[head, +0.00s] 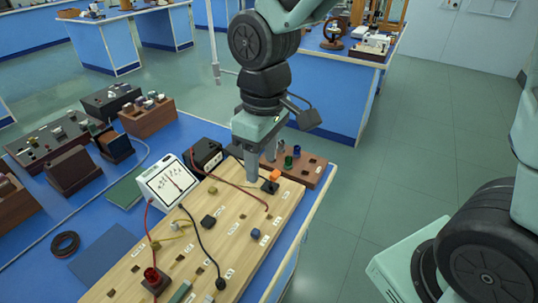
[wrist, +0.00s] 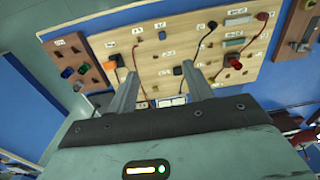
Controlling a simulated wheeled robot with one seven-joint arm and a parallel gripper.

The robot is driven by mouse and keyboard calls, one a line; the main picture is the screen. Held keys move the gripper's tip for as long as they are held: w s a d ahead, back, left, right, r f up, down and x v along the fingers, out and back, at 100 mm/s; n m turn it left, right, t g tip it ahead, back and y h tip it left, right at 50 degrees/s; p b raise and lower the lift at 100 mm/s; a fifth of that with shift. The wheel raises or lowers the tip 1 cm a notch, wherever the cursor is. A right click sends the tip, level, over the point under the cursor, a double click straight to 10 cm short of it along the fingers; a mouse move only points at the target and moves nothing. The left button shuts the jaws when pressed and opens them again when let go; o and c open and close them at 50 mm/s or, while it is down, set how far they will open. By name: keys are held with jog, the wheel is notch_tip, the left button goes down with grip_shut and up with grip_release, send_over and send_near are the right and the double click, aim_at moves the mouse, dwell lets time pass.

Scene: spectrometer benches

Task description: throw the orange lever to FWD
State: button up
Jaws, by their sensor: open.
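The orange lever (head: 276,175) shows in the head view at the far right end of the wooden board (head: 230,238), by a small dark block. It also shows in the wrist view (wrist: 117,60), near the board's left edge. My gripper (head: 252,178) hangs over the board just left of the lever in the head view. In the wrist view my gripper (wrist: 158,70) is open, with its two fingers apart and nothing held between them. The lever appears outside the left finger there. The lettering beside the lever is too small to read, so I cannot tell which label it points to.
A brown block with a green knob (head: 289,162) sits behind the lever. A red knob (head: 152,276) is at the near end.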

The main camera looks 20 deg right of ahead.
jog(key=p, duration=0.2)
send_over(278, 174)
jog(key=f, duration=0.5)
jog(key=f+p, duration=0.1)
jog(key=f, duration=0.5)
jog(key=f+p, duration=0.1)
jog(key=f, duration=0.4)
jog(key=shift+w+a+f, duration=0.3)
jog(key=shift+f, duration=0.05)
jog(key=c, duration=1)
jog(key=shift+s+d+f+t+b, duration=0.3)
jog(key=shift+t+b, duration=0.1)
jog(key=shift+b, duration=0.3)
jog(key=shift+s+r+y, duration=0.1)
jog(key=shift+r+y, duration=0.05)
jog(key=shift+y, duration=0.15)
